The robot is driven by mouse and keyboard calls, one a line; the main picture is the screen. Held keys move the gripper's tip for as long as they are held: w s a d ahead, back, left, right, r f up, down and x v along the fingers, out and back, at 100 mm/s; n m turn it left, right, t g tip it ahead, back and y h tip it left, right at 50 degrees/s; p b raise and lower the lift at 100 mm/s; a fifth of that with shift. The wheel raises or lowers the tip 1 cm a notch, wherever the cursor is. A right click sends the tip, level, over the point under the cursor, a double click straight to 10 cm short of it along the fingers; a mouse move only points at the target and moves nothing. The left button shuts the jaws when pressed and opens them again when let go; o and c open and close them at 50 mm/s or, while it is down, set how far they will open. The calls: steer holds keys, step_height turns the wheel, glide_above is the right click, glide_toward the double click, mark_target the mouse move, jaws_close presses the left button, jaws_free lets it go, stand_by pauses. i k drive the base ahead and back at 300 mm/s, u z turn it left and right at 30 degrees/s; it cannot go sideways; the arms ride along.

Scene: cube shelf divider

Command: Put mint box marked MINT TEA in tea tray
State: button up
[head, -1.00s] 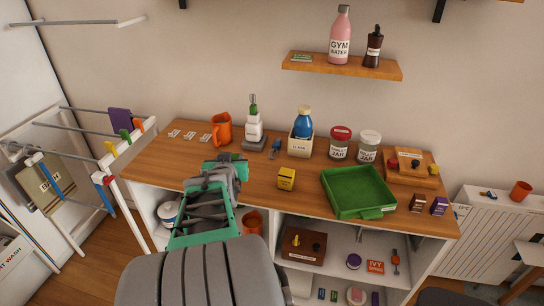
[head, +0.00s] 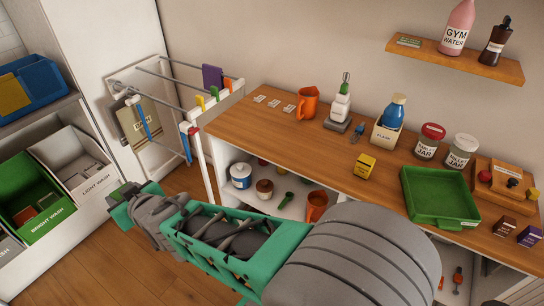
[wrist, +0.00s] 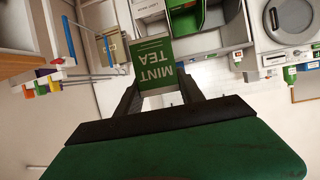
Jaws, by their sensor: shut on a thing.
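The mint box (wrist: 152,63) is green and white with "MINT TEA" printed on it, upside down in the wrist view. My gripper (wrist: 158,88) is shut on it, with a dark finger at each side. In the head view my gripper (head: 128,197) is out at the left over the floor, away from the counter; the box's label cannot be read there. A shallow green tray (head: 440,222) sits on the right part of the wooden counter. It looks empty, and I see no label naming it the tea tray.
A yellow box (head: 361,166) stands left of the tray. The flask holder (head: 386,134), jars (head: 430,142) and a wooden block set (head: 500,188) stand behind and right. A drying rack (head: 185,100) and laundry bins (head: 40,200) are at the left.

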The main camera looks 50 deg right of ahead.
mark_target(436, 198)
steer(key=u, duration=0.05)
steer(key=i, duration=0.1)
steer(key=z, duration=1.35)
